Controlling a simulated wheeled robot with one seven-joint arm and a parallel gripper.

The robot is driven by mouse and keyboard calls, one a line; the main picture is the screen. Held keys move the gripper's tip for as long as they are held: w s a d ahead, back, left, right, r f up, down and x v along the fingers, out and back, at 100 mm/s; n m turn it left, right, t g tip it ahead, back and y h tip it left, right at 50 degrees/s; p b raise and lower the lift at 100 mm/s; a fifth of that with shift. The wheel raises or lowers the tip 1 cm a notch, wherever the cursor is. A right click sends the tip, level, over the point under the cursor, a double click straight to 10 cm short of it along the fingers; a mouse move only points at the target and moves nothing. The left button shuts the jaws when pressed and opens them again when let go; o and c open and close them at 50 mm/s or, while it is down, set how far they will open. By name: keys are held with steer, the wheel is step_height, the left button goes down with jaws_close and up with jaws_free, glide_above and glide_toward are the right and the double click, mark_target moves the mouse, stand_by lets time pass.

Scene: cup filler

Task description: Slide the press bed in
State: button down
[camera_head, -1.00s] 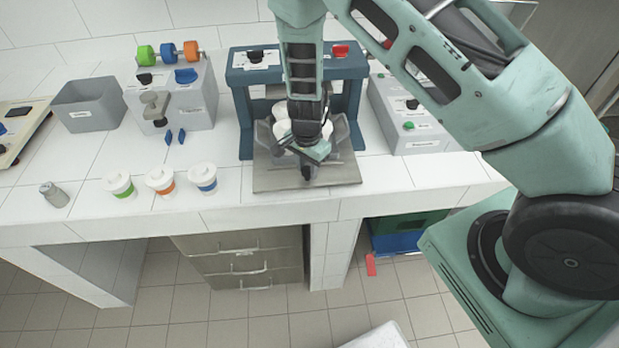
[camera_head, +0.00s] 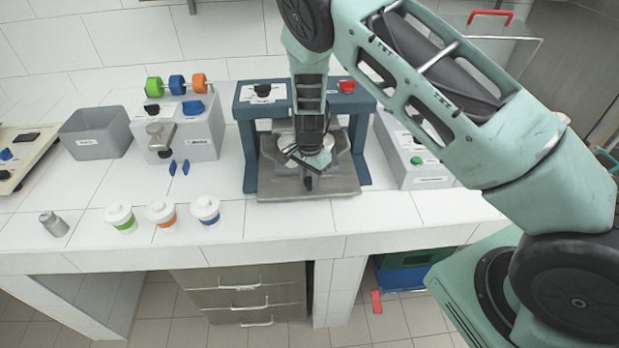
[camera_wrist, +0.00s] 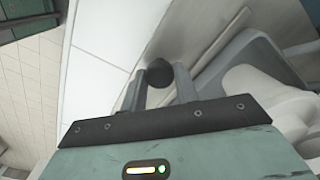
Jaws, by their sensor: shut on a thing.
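The press (camera_head: 247,140) is a blue frame on the counter with a black knob and a red knob on top. Its grey press bed (camera_head: 335,187) lies low at the frame, with its front plate sticking out toward the counter's front edge. My gripper (camera_head: 308,180) is at the front middle of the bed, shut on a dark round knob (camera_wrist: 159,73), which shows between the fingers in the wrist view. The arm and gripper hide the middle of the press and part of the white things on the bed.
Three white cups with green (camera_head: 121,218), orange (camera_head: 162,212) and blue (camera_head: 205,210) bands stand left of the press. A grey dispenser (camera_head: 180,135) and a grey bin (camera_head: 97,134) stand behind them. A grey box (camera_head: 412,150) is right of the press. Counter in front is clear.

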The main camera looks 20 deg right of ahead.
steer(key=c, duration=1.1)
jaws_free()
steer(key=shift+r, duration=0.1)
step_height(320, 180, up, 17)
steer(key=b, duration=0.4)
steer(key=shift+r, duration=0.15)
steer(key=shift+o, duration=0.2)
